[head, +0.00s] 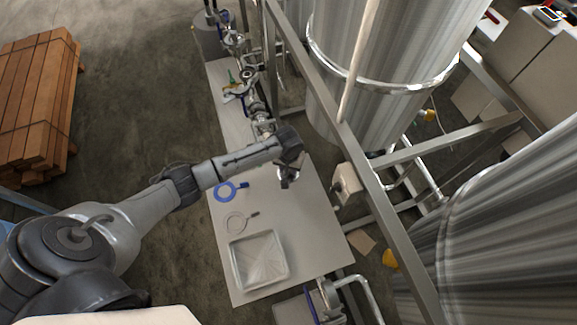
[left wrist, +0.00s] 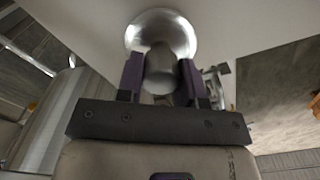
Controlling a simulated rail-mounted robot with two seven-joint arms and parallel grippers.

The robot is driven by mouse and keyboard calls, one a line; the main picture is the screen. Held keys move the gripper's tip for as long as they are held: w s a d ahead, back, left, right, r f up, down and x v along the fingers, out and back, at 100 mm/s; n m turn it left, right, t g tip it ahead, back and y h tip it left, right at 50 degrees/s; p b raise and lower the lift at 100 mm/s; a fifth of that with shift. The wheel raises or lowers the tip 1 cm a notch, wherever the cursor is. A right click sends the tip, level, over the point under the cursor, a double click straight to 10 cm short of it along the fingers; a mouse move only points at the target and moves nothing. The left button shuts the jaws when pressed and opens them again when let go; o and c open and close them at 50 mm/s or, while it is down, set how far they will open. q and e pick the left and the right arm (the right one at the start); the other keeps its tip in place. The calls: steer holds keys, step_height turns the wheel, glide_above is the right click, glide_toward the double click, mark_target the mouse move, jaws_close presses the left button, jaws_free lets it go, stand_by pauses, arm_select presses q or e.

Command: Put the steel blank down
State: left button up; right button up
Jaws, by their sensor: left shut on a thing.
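My left gripper (head: 289,172) is above the right side of the pale table, at the end of the arm coming in from the left. In the left wrist view its two dark fingers (left wrist: 162,80) are shut on the grey round stub of the steel blank (left wrist: 160,32). The blank's shiny disc shows beyond the fingertips, with the pale table behind it. In the head view the blank (head: 286,183) is small and partly hidden by the gripper. I cannot tell whether it touches the table. My right gripper is not in view.
On the table (head: 311,237) lie a blue ring with a tab (head: 217,193), a pale ring (head: 229,225) and a clear tray (head: 234,267). Valves and pipe fittings (head: 247,75) stand at the back. A metal frame rail (head: 372,183) and steel tanks (head: 375,85) flank the right side.

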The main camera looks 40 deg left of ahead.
arm_select(q)
steer(key=o, duration=1.1)
steer(key=shift+f, duration=0.1)
